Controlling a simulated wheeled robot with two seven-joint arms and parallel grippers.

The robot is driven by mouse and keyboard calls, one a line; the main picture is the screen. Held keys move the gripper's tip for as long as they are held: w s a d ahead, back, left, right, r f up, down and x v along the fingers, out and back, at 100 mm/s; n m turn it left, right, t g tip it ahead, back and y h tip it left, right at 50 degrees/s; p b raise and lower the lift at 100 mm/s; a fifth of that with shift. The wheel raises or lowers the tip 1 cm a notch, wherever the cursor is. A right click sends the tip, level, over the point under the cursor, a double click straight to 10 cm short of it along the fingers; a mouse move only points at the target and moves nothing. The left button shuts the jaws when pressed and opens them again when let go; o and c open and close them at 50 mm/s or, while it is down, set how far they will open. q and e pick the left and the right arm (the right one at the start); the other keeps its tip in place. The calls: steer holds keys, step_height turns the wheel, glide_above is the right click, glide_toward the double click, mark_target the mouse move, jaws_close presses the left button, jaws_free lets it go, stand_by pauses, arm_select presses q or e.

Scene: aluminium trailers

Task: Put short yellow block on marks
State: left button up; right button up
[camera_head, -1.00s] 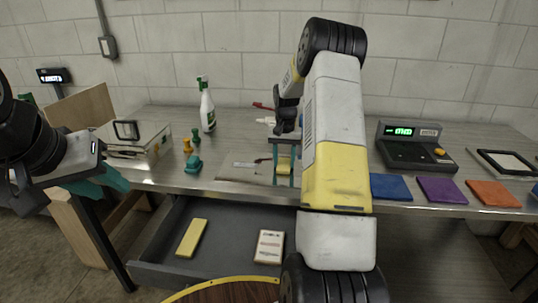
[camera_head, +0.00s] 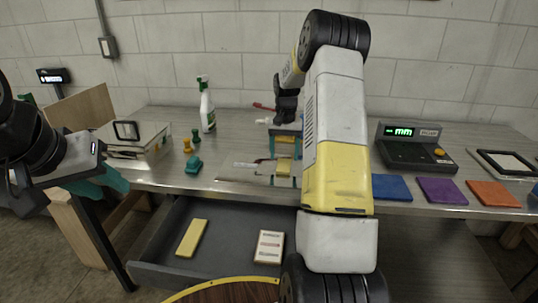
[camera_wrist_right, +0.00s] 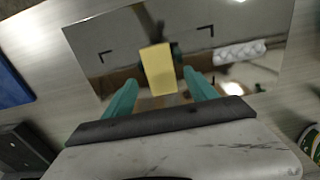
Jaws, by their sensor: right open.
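The short yellow block (camera_wrist_right: 157,68) lies on a shiny, mirror-like plate (camera_wrist_right: 240,20). Two black corner marks (camera_wrist_right: 105,56) (camera_wrist_right: 207,30) on the plate stand apart on either side of it, with gaps between block and marks. The block also shows in the head view (camera_head: 284,166) near the table's front edge. My right gripper (camera_wrist_right: 160,90) is open, its teal fingers spread, empty and clear of the block. In the head view it (camera_head: 285,143) is above and behind the block. My left gripper (camera_head: 98,187) hangs at the left; its finger opening is unclear.
An open drawer (camera_head: 150,272) below holds a longer yellow block (camera_head: 192,238) and a labelled card (camera_head: 269,247). Blue (camera_head: 391,187), purple (camera_head: 439,190) and orange (camera_head: 493,194) pads lie at the right. A spray bottle (camera_head: 207,108) and a grey display device (camera_head: 415,150) stand behind.

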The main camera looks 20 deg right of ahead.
mark_target(284, 164)
steer(key=s+a+r+n+t, duration=0.1)
steer(key=s+a+r, duration=0.15)
steer(key=r, duration=0.55)
steer(key=s+a+r, duration=0.2)
steer(key=s+r, duration=0.1)
steer(key=r, duration=0.5)
steer(key=s+a+r+n+t, duration=0.1)
steer(key=s+a+r, duration=0.15)
steer(key=s, duration=0.35)
steer(key=s+a+r+n+t+y, duration=0.1)
steer(key=s+a+r, duration=0.1)
steer(key=s+a, duration=0.25)
steer(key=s+a+r+n+t, duration=0.1)
steer(key=s+a+r+t, duration=0.1)
steer(key=s, duration=0.4)
steer(key=s+a+f+n+t+y, duration=0.1)
steer(key=s+a+f, duration=0.1)
steer(key=s, duration=0.8)
steer(key=shift+a+f+n, duration=0.35)
steer(key=shift+a+n, duration=0.05)
steer(key=shift+a, duration=0.4)
